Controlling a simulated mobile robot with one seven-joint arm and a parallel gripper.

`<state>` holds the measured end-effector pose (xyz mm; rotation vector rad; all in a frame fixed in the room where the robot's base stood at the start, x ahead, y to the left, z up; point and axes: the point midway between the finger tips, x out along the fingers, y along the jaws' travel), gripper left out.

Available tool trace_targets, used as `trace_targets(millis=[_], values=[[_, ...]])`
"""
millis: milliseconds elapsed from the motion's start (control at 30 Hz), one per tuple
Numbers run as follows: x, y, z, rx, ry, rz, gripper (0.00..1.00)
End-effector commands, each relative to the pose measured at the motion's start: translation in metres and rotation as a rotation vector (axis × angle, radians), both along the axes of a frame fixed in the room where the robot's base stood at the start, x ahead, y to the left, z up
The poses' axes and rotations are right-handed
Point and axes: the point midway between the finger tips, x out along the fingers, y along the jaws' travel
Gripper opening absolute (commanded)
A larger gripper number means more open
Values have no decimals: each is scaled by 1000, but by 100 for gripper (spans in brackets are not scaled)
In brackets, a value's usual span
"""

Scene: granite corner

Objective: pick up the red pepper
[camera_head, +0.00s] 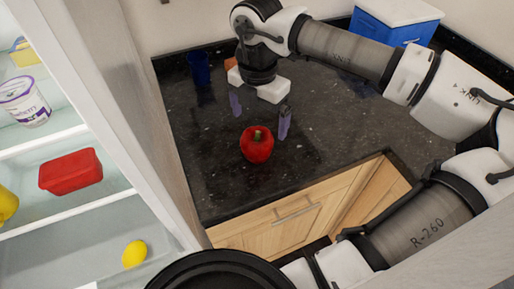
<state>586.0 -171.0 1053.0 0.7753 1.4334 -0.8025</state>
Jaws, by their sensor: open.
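The red pepper (257,147) with a green stem stands on the dark granite counter (330,150), a little back from its front edge. My gripper (260,112) hangs over the counter behind the pepper, with its two fingers spread apart. It is open and holds nothing. One finger is behind and left of the pepper, the other behind and right of it. How high the fingertips are above the counter I cannot tell.
A dark blue cup (200,68) stands at the back left. A blue box with a white lid (394,25) is at the back right. An orange-brown thing (231,63) is partly hidden behind my gripper. An open fridge with shelves (60,225) fills the left side.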

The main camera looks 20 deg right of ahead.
Motion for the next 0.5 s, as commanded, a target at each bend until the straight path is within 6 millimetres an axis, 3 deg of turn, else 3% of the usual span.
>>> trace_targets(millis=[167,400,500], values=[[0,1,-12,1,1,1,98],[0,3,-49,1,0,1,98],[0,3,-53,1,-1,0,98]])
